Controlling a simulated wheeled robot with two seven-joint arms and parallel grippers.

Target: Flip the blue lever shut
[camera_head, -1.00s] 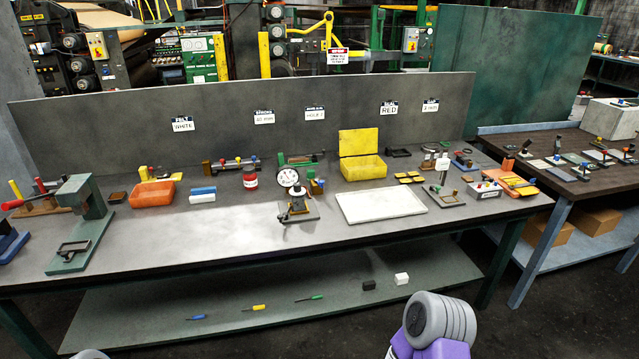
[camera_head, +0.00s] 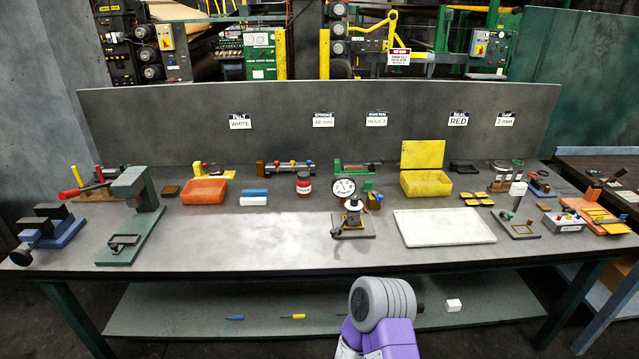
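No lever can be picked out as blue with certainty at this size. A small grey box (camera_head: 564,224) with several coloured knobs or levers on top stands at the right of the bench; their positions are too small to tell. A blue-based fixture (camera_head: 540,188) stands behind it. At the far left is a blue and dark grey vise-like fixture (camera_head: 47,230) with a dark round knob. Neither gripper is in view. One of my purple and grey arm links shows at the bottom centre, in front of the bench.
The grey bench (camera_head: 300,258) carries an orange bin (camera_head: 204,191), a dial gauge (camera_head: 343,189), a white tray (camera_head: 445,228), a yellow open box (camera_head: 425,184) and a green press (camera_head: 142,205). The bench's front left-middle is clear. A lower shelf (camera_head: 200,315) holds small tools.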

